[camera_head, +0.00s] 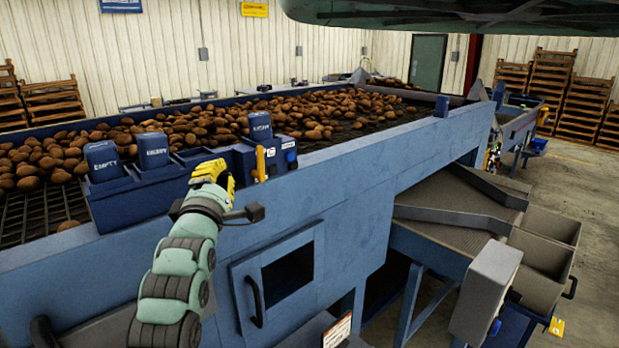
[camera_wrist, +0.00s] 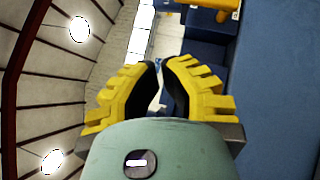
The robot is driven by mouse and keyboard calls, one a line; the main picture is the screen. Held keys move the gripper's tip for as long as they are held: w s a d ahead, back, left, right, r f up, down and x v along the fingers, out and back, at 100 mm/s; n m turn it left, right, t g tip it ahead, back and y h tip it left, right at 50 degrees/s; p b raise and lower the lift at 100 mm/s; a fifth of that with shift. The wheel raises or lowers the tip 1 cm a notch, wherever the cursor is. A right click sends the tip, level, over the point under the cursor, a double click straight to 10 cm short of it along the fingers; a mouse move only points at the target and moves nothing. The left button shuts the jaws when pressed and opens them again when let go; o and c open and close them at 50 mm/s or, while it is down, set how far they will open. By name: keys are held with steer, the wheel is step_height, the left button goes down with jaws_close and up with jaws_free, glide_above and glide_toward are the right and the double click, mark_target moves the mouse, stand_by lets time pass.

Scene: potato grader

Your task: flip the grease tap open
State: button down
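The yellow lever that looks like the grease tap (camera_head: 260,163) stands upright on a blue box (camera_head: 278,156) on the grader's near side wall. A yellow part at the top right of the wrist view (camera_wrist: 229,8) may be the same tap. My gripper (camera_head: 224,178) has yellow fingers and is just left of the tap, apart from it. In the wrist view my gripper (camera_wrist: 161,66) shows a narrow gap between its fingers, with nothing held. The tap's pivot and outlet are too small to make out.
Blue bins marked EMPTY (camera_head: 103,161) and others stand left of the tap along the grader's rim. Potatoes (camera_head: 310,108) cover the grid behind. The grader's blue side panel (camera_head: 370,180) is close below and right of my gripper.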

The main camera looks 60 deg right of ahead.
steer(key=shift+s+a+b, duration=0.35)
steer(key=shift+a+b, duration=0.05)
steer(key=shift+a, duration=0.2)
steer(key=shift+s+a+b, duration=0.3)
steer(key=shift+a+b, duration=0.05)
steer(key=shift+a, duration=0.2)
